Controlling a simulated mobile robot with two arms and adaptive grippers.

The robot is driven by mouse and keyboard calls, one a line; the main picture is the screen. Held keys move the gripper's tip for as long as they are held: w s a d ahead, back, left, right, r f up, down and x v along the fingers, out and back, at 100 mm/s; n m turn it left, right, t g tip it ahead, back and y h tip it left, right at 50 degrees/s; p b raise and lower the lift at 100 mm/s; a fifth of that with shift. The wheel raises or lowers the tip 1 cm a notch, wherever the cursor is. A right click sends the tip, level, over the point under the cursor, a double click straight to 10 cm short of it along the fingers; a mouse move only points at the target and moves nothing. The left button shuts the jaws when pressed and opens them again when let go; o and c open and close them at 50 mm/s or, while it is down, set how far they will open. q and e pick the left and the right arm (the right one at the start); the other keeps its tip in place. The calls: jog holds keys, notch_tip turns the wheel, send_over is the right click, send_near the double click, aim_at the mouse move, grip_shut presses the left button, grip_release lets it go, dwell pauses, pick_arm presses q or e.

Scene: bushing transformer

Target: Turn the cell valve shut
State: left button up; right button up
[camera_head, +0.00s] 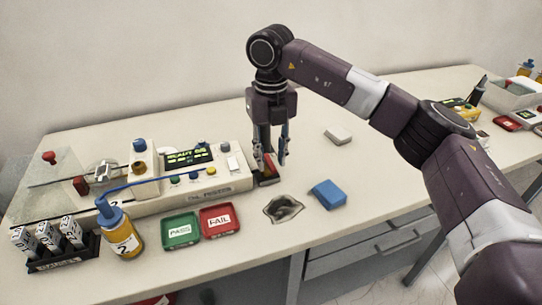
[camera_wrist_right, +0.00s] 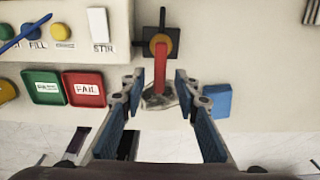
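A valve with a red lever (camera_wrist_right: 160,68) on a round yellow hub (camera_wrist_right: 160,42) sits on a dark block at the right end of the oil tester (camera_head: 195,190). In the right wrist view the lever points down the picture from the hub. In the head view the lever (camera_head: 268,163) is partly hidden by my right gripper (camera_head: 270,152). My right gripper is open, pointing down at the valve. In the wrist view its fingertips (camera_wrist_right: 158,82) are on both sides of the lever's lower end, with gaps. I cannot tell the height difference. My left gripper is out of view.
A green PASS tray (camera_head: 181,231) and a red FAIL tray (camera_head: 219,221) lie in front of the tester. A crumpled grey patch (camera_head: 284,208) and a blue block (camera_head: 329,193) lie near the valve. A bottle (camera_head: 121,235) stands at left.

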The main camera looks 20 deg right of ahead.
jog(key=shift+f, duration=0.25)
jog(key=shift+s, duration=0.1)
grip_shut()
jog(key=shift+w+d+r+n+p, duration=0.1)
jog(key=shift+w+d+n+p, duration=0.35)
jog(key=shift+n, duration=2.55)
jog(key=shift+w+d+n+p, duration=0.1)
jog(key=shift+w+d+n, duration=0.7)
jog(key=shift+n, duration=2.2)
jog(key=shift+w+d+r+n+p, duration=0.1)
jog(key=shift+w+d+n+p, duration=0.5)
jog(key=shift+n, duration=2.4)
jog(key=shift+w+a+b, duration=0.15)
jog(key=shift+b, duration=0.15)
